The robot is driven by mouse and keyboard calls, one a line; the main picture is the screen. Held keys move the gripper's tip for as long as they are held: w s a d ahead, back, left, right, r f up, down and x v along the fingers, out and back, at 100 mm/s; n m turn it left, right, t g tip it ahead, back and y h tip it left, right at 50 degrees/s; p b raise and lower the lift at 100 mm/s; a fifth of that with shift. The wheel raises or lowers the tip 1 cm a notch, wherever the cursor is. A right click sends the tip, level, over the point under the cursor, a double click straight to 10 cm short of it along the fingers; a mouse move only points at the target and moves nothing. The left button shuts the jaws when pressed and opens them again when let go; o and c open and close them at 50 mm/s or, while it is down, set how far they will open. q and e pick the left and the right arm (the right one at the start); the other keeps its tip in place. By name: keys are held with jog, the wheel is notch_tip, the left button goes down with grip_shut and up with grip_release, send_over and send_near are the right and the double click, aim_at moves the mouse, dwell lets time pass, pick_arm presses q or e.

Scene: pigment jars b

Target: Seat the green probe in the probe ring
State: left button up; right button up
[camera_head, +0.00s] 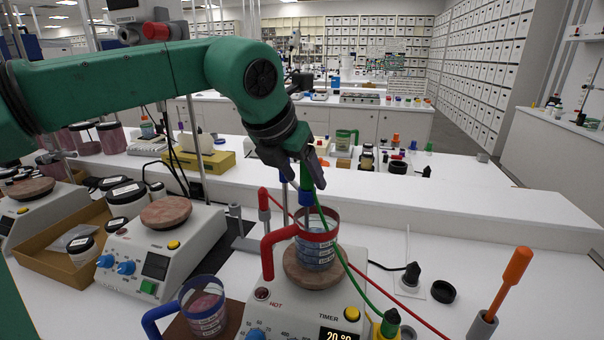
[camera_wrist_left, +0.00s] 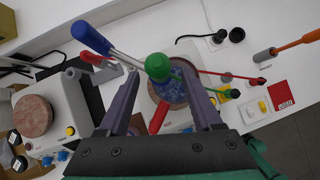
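The green probe (camera_head: 306,172) stands upright above the red-handled mug (camera_head: 317,237), its green cable trailing down to the right. In the left wrist view its rounded green top (camera_wrist_left: 157,66) lies between my fingertips. A blue sleeve (camera_head: 306,198) shows directly under the green part; it looks like the probe ring around the probe, though my gripper hides part of it. A metal rod with a blue end (camera_wrist_left: 90,37) runs to the probe. My left gripper (camera_wrist_left: 160,72) is open, its fingers on either side of the probe with gaps. My right gripper is not in view.
The mug stands on a hot plate (camera_head: 300,300). A red-topped probe in a grey holder (camera_head: 264,202) stands close at left. A blue-handled mug (camera_head: 205,305) is at front left. An orange-handled tool (camera_head: 515,268) stands at right. Red and green cables cross the right side.

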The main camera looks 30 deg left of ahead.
pick_arm(q)
jog(key=b+v, duration=0.1)
jog(key=v, duration=1.3)
jog(key=shift+r, duration=0.25)
jog(key=shift+s, duration=0.15)
